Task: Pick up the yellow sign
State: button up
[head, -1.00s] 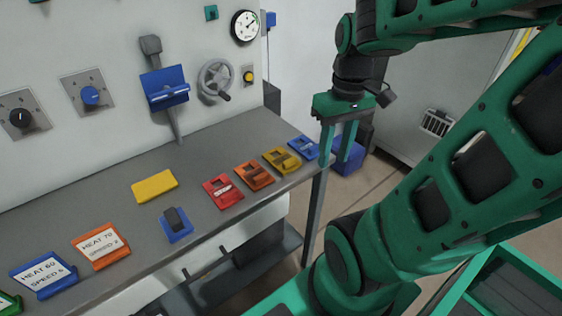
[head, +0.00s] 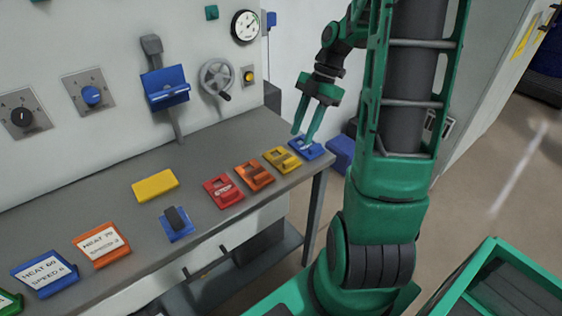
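A plain yellow plate (head: 155,186), with no lettering showing, lies flat on the middle of the grey bench. A second yellow item (head: 282,159), a small holder with dark slots, stands in the row at the right end of the bench. My gripper (head: 303,139) is open, with its two green fingers pointing down over the small blue holder (head: 306,149) at the bench's right end. I cannot tell whether the fingers touch that holder. Nothing shows between the fingers. My gripper is well to the right of the yellow plate.
Red (head: 223,190) and orange (head: 254,175) holders stand in the same row. A blue item (head: 177,224) with a dark top sits before the yellow plate. Lettered blue (head: 45,274) and orange (head: 101,244) signs stand at left. A handwheel (head: 217,79) and lever (head: 164,86) are on the wall.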

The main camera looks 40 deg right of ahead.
aim_at(290, 159)
jog(key=x, duration=0.3)
jog(key=shift+a+f, duration=0.15)
jog(key=shift+f, duration=0.2)
jog(key=shift+w+x, duration=0.15)
jog(key=shift+x, duration=1.15)
jog(key=shift+w+x, duration=0.15)
jog(key=shift+x, duration=1.2)
jog(key=shift+c, duration=0.3)
grip_shut()
